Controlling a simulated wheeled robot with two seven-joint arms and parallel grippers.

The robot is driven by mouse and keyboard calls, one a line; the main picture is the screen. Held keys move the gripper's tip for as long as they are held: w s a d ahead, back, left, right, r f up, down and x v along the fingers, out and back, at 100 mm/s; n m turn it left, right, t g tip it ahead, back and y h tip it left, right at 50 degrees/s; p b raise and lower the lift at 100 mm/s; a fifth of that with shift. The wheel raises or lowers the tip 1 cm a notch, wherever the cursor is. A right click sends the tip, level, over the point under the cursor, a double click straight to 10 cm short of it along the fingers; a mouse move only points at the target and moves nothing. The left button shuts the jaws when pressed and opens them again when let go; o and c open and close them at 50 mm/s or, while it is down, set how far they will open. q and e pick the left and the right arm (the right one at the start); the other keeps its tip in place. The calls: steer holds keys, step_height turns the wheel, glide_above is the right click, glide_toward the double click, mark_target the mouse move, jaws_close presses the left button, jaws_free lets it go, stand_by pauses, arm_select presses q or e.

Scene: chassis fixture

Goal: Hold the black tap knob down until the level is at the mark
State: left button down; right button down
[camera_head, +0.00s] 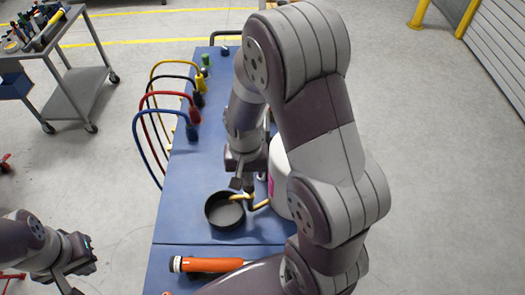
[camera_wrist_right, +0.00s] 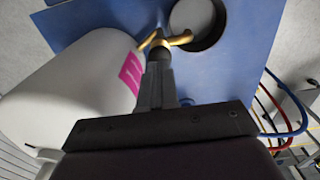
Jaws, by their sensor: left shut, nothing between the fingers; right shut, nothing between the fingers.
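A white container (camera_head: 280,172) with a pink mark (camera_head: 271,188) stands on the blue bench, partly hidden by my right arm. Its brass tap (camera_head: 258,204) reaches over a round black pan (camera_head: 224,222). In the wrist view the white container (camera_wrist_right: 70,95), pink mark (camera_wrist_right: 132,72), brass tap (camera_wrist_right: 178,40) and pan (camera_wrist_right: 207,42) show. My right gripper (camera_head: 243,184) is shut and empty, its tips at the top of the tap. The dark knob is mostly covered by the fingertips (camera_wrist_right: 159,55); whether it is pressed cannot be told. My left gripper (camera_head: 88,254) is shut and empty, left of the bench.
Blue, red, black and yellow hoses (camera_head: 147,125) loop off the bench's left edge. An orange cylindrical tool (camera_head: 212,265) lies at the near end. A grey cart (camera_head: 75,90) with tools stands at the far left. The bench between hoses and pan is clear.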

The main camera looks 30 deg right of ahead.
steer(key=shift+f, duration=0.25)
steer(key=shift+f+b, duration=0.9)
steer(key=shift+f, duration=0.15)
stand_by(5.3)
step_height(320, 180, up, 8)
steer(key=p, duration=0.7)
steer(key=shift+f, duration=0.45)
